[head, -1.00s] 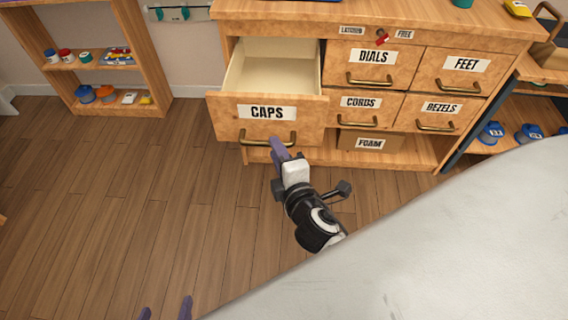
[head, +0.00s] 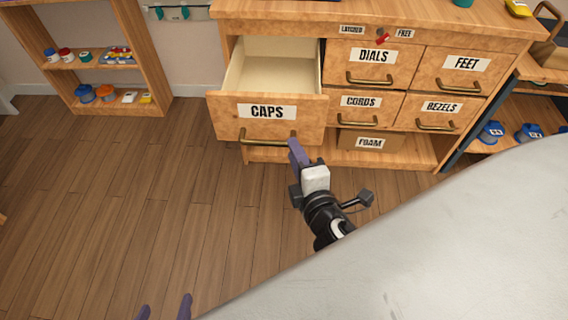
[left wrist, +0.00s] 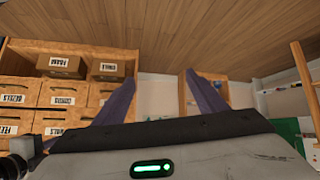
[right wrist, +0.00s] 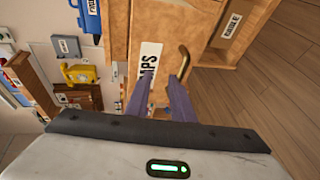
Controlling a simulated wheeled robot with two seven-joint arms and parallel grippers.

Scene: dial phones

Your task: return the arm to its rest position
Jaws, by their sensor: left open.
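My right gripper (head: 299,154) is in front of the open CAPS drawer (head: 225,112), just right of and below its brass handle (head: 268,139). In the right wrist view its fingers (right wrist: 158,98) stand apart with nothing held between them, and the handle (right wrist: 183,62) shows just beyond the right fingertip. Whether they touch is unclear. My left gripper (head: 164,308) shows only its fingertips at the bottom edge of the head view, over bare floor. In the left wrist view its fingers (left wrist: 160,95) are wide apart and empty.
The CAPS drawer is pulled out and looks empty inside (head: 275,68). The DIALS (head: 372,65), FEET, CORDS and BEZELS drawers are closed. A FOAM box (head: 370,142) sits in the lower opening. A pale surface (head: 450,250) fills the lower right. Floor at left (head: 110,200) is clear.

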